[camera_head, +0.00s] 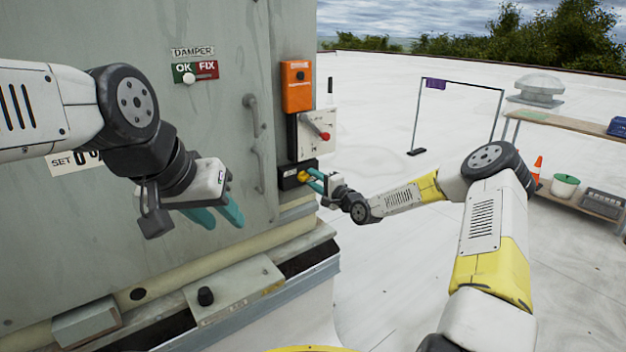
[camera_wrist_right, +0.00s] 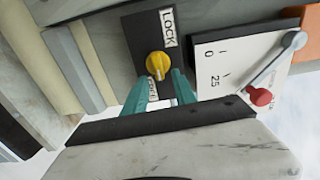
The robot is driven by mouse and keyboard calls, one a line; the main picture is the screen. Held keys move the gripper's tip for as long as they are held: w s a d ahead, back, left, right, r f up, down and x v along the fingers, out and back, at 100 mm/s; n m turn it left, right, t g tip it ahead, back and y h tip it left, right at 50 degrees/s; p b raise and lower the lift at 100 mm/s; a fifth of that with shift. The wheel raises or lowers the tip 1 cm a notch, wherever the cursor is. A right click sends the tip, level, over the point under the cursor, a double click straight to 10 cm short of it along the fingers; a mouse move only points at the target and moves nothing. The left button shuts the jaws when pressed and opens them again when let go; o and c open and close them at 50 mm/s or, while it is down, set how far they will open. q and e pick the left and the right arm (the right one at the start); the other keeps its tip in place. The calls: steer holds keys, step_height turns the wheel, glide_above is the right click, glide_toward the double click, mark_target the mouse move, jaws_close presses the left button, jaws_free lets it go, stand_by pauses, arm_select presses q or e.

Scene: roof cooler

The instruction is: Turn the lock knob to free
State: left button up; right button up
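The yellow lock knob (camera_wrist_right: 157,65) sits on a black plate (camera_wrist_right: 141,32) in the right wrist view, with a LOCK label (camera_wrist_right: 167,27) on one side. A second label (camera_wrist_right: 153,90) is partly hidden by my fingers. The knob also shows small in the head view (camera_head: 303,176), low on the cabinet's edge. My right gripper (camera_wrist_right: 161,88) is open; its teal fingertips are close to the knob, one toward each side. I cannot tell whether they touch it. My left gripper (camera_head: 224,219) is open and empty, in front of the grey cabinet door.
A white panel with a red-tipped lever (camera_head: 325,135) and an orange box (camera_head: 297,86) are above the knob. Door handles (camera_head: 253,115) stick out nearby. The roof to the right is largely open, with a bench (camera_head: 565,122) further back.

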steer(key=v, duration=0.7)
steer(key=shift+s+d, duration=0.2)
steer(key=shift+s, duration=0.1)
